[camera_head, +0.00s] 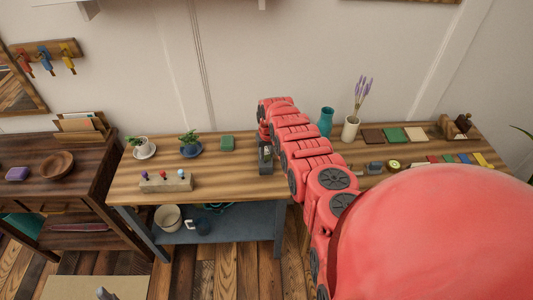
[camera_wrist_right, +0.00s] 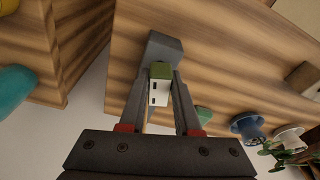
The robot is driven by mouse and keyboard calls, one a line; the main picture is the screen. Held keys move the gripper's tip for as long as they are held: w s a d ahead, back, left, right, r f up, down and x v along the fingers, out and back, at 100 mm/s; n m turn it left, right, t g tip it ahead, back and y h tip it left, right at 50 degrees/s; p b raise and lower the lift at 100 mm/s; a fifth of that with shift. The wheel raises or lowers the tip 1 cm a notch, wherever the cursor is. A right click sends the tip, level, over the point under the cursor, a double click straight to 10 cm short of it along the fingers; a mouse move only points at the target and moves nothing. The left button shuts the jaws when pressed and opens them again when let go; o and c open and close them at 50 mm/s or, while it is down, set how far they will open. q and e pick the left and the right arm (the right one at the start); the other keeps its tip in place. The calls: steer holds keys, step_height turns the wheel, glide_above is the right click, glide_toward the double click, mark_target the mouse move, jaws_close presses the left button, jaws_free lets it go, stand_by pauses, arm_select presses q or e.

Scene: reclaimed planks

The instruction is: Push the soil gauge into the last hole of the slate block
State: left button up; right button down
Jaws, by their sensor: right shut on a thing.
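My right gripper (camera_head: 266,158) is at the middle of the wooden table, beyond the red arm. In the right wrist view its fingers (camera_wrist_right: 160,95) are shut on the soil gauge (camera_wrist_right: 160,84), a small white body with dark slots and a green top. A dark grey holder (camera_wrist_right: 163,47) is right at the gauge; I cannot tell whether the gauge still sits in it. The slate block (camera_head: 165,183), a long pale grey-brown block, lies left of the gripper with red, purple and white-blue heads standing in it. Its holes are too small to make out.
Two potted plants (camera_head: 190,144) and a green box (camera_head: 227,143) stand along the back of the table. A teal vase (camera_head: 326,122) and a white vase (camera_head: 350,129) stand to the right. Bare tabletop lies between the block and the gripper.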

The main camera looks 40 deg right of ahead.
steer(key=c, duration=0.5)
jaws_free()
steer(key=shift+c, duration=0.2)
steer(key=shift+r, duration=0.15)
